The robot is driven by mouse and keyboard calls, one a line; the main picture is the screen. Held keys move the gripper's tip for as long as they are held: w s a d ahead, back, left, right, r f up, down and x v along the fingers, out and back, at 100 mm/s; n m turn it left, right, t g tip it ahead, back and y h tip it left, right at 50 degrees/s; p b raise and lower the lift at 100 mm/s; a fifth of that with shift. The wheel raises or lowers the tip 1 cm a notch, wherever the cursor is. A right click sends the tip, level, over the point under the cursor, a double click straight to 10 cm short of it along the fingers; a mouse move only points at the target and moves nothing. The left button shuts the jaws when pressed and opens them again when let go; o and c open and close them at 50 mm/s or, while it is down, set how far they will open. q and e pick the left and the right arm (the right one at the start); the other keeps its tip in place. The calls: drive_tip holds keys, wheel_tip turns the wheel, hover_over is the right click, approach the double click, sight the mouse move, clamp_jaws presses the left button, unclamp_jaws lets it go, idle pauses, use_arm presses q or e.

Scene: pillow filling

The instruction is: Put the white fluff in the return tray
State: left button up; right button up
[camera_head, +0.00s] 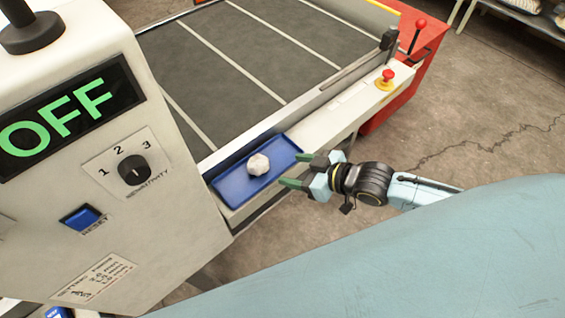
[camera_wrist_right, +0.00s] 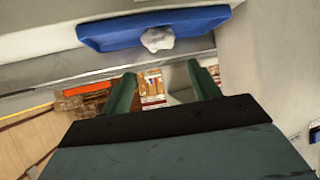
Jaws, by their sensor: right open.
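The white fluff (camera_head: 258,164) is a small rounded lump lying in the blue tray (camera_head: 232,186), which rests on the machine's pale front ledge. The fluff (camera_wrist_right: 158,39) and the tray (camera_wrist_right: 105,33) also show at the top of the right wrist view. My right gripper (camera_head: 298,171) is open and empty at the tray's right edge, its green fingertips apart and pointing toward the tray. In the right wrist view its fingers (camera_wrist_right: 165,90) stand apart, with the fluff beyond them. My left gripper does not show in either view.
A pale control cabinet (camera_head: 185,232) stands left of the tray, with an OFF display, a dial and a blue button (camera_head: 82,217). A dark lined bed (camera_head: 235,60) lies behind the tray.

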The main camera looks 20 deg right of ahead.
drive_tip(key=shift+s+d+r, duration=0.25)
drive_tip(key=shift+s, duration=0.1)
drive_tip(key=s+d+f+m+h, duration=0.15)
drive_tip(key=d+f, duration=0.25)
drive_tip(key=f, duration=0.4)
drive_tip(key=d+f+m+h, duration=0.1)
drive_tip(key=d+f+h, duration=0.25)
drive_tip(key=f, duration=0.45)
drive_tip(key=s+d+f+m+g+h, duration=0.1)
drive_tip(key=s+d+f+g, duration=0.25)
drive_tip(key=s+f, duration=0.5)
drive_tip(key=s+a+f+g, duration=0.1)
drive_tip(key=s+f, duration=0.3)
drive_tip(key=s, duration=0.4)
drive_tip(key=s+a+f+g+h, duration=0.1)
drive_tip(key=s+f, duration=0.3)
drive_tip(key=s, duration=0.4)
drive_tip(key=s+a+f+m+g, duration=0.1)
drive_tip(key=s+a+f+g, duration=0.1)
drive_tip(key=s+f, duration=0.3)
drive_tip(key=s+g, duration=0.1)
drive_tip(key=s, duration=0.2)
drive_tip(key=shift+f, duration=0.1)
